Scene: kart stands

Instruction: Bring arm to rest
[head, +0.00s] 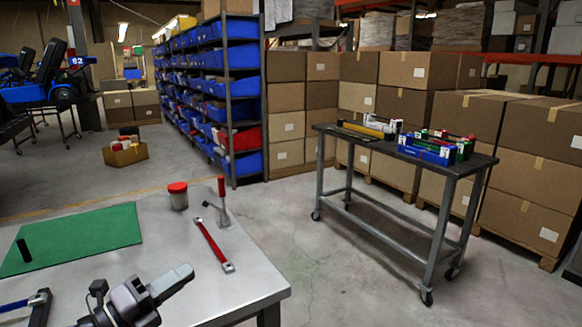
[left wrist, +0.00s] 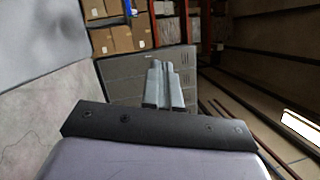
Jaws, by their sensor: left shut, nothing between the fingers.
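My left gripper (head: 184,275) is at the bottom of the head view, over the near part of the grey metal table (head: 160,235). Its two grey fingers are together and hold nothing. The left wrist view shows the same shut fingers of the left gripper (left wrist: 163,72) pointing away from the camera, with nothing between them. My right gripper is in neither view.
On the table are a green mat (head: 85,237), a red-handled wrench (head: 212,245), a red-lidded jar (head: 178,196), an upright red-handled tool (head: 222,200) and a blue-handled tool (head: 38,305). A wheeled cart (head: 400,225) stands right, with open floor between.

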